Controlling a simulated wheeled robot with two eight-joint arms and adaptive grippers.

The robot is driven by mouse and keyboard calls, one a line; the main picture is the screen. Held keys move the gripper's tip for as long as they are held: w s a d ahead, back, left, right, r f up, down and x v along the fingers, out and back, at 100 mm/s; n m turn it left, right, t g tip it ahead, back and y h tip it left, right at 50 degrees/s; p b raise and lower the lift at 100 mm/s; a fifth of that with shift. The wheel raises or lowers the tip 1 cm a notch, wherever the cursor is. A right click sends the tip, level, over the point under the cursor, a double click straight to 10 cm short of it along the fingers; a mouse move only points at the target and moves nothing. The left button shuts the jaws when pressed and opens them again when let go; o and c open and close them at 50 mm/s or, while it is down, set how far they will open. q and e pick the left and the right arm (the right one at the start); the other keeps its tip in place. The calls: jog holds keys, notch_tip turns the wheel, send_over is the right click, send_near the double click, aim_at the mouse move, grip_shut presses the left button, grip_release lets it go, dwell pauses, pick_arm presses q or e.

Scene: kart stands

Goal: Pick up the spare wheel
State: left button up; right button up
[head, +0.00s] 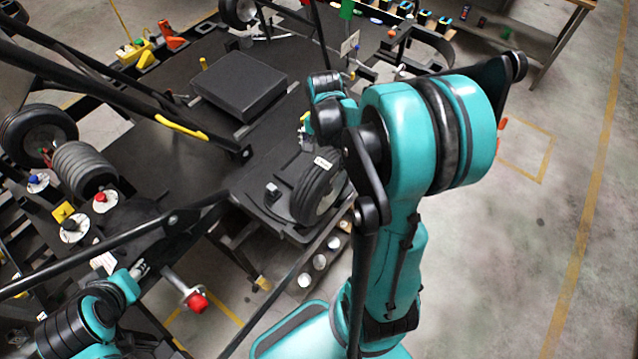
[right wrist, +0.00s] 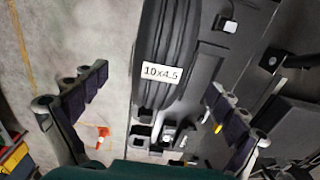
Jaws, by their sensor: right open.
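The spare wheel (head: 318,192) is a black tyre with a white label, standing on its tread on a dark tray at the right of the kart stand in the head view. In the right wrist view the wheel (right wrist: 165,45) rises from the middle to the top edge, and its label reads 10x4.5. My right gripper (right wrist: 158,84) is open and empty, with one finger on each side of the wheel's line. Whether either finger touches the wheel I cannot tell. In the head view my right arm hides much of this gripper. My left gripper cannot be made out.
A black box-shaped block (head: 240,85) sits behind the wheel. Other tyres (head: 38,135) stand at the left. Black frame tubes cross the left side, and a rod with a red knob (head: 197,302) juts out low. An orange cone (right wrist: 102,132) shows on the floor.

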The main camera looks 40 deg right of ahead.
aim_at(323, 164)
jog(key=f, duration=0.5)
jog(key=shift+w+d+f, duration=0.1)
jog(key=shift+w+d, duration=0.05)
jog(key=shift+w, duration=0.05)
jog(key=c, duration=1.8)
jog(key=shift+c, duration=0.8)
jog(key=shift+r, duration=0.2)
